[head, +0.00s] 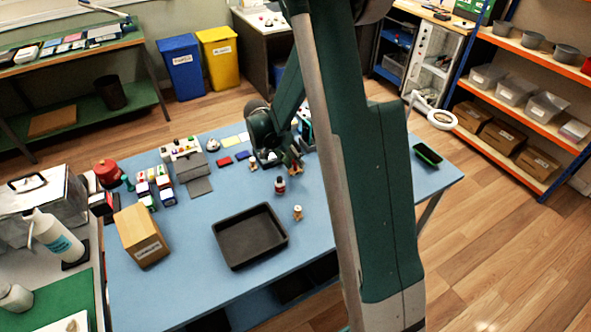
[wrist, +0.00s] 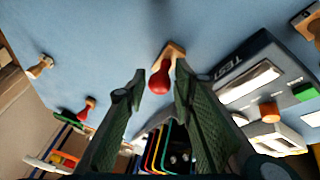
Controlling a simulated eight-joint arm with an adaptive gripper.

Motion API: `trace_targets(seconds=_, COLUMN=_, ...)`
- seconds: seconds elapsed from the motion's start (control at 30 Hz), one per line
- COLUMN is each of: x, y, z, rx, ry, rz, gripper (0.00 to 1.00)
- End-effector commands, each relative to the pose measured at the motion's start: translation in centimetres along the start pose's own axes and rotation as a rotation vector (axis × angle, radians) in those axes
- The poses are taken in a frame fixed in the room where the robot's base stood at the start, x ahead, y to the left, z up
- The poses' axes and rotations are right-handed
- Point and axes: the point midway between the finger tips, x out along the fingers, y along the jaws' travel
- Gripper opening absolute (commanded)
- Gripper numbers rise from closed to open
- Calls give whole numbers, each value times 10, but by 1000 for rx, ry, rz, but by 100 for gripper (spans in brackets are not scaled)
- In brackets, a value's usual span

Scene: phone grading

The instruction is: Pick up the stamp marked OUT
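In the wrist view, a stamp with a red rounded handle (wrist: 160,82) and a pale wooden base (wrist: 174,50) stands on the blue table. My gripper (wrist: 160,74) is open, with one green finger on each side of this handle. I cannot tell whether either finger touches it. Another red-handled stamp-like piece (wrist: 87,108) and a wooden-handled one (wrist: 41,66) stand to the left. No OUT marking is readable on any of them. In the head view, a small wooden-handled piece (head: 297,212) stands right of the black tray (head: 247,262).
Coloured curved edges (wrist: 158,150) show between the fingers.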

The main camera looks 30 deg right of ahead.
Motion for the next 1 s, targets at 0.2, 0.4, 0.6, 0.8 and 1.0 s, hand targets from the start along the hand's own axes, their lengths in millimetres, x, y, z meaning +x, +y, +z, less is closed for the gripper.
trace_targets(seconds=0.2, x=7, y=0, z=0, rx=0, ry=0, rz=0, gripper=26)
trace_targets(seconds=0.4, x=7, y=0, z=0, rx=0, ry=0, rz=0, gripper=26)
trace_targets(seconds=0.6, x=7, y=0, z=0, rx=0, ry=0, rz=0, gripper=26)
trace_targets(seconds=0.8, x=7, y=0, z=0, rx=0, ry=0, rz=0, gripper=7)
trace_targets(seconds=1.0, x=7, y=0, z=0, rx=0, ry=0, rz=0, gripper=6)
